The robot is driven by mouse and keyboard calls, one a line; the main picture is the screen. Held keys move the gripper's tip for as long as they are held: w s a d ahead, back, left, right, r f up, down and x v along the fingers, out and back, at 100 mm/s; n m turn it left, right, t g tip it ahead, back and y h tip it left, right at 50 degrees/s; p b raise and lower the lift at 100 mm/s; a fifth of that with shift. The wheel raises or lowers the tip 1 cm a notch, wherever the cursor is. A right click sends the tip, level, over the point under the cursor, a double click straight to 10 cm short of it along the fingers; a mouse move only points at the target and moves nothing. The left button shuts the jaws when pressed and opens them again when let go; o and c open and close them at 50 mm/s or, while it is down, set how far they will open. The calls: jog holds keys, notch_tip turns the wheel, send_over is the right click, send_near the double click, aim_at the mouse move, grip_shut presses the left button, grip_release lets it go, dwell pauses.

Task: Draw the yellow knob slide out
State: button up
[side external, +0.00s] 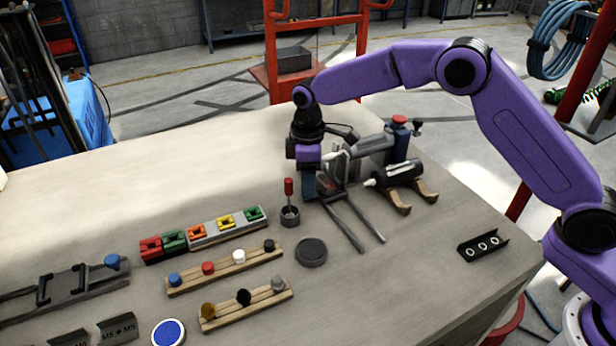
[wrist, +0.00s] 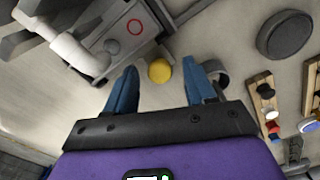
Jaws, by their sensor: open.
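The yellow knob (wrist: 160,71) shows in the wrist view as a small round cap beside a grey unit (wrist: 128,30) with a red ring mark. My gripper (wrist: 162,78) is open, with one blue finger on each side of the knob and visible gaps between. It appears empty. In the side view my gripper (side external: 309,188) points down at the grey machine (side external: 365,150) and its two dark rails (side external: 352,222). I cannot make out the yellow knob there. How high the fingertips are relative to the knob is unclear.
A red-handled tool stands in a small cup (side external: 290,216) close to my gripper. A dark round disc (side external: 311,251) and wooden racks (side external: 225,270) with coloured knobs lie nearer the camera. A black holed bracket (side external: 483,245) lies at right. The far left tabletop is clear.

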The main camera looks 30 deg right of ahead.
grip_shut()
jog(key=s, duration=1.4)
jog(key=shift+s+a+r, duration=0.1)
jog(key=shift+s+a, duration=0.05)
jog(key=shift+s, duration=0.1)
grip_release()
jog(key=shift+s, duration=0.15)
notch_tip(320, 180, up, 17)
jog(key=shift+r, duration=0.2)
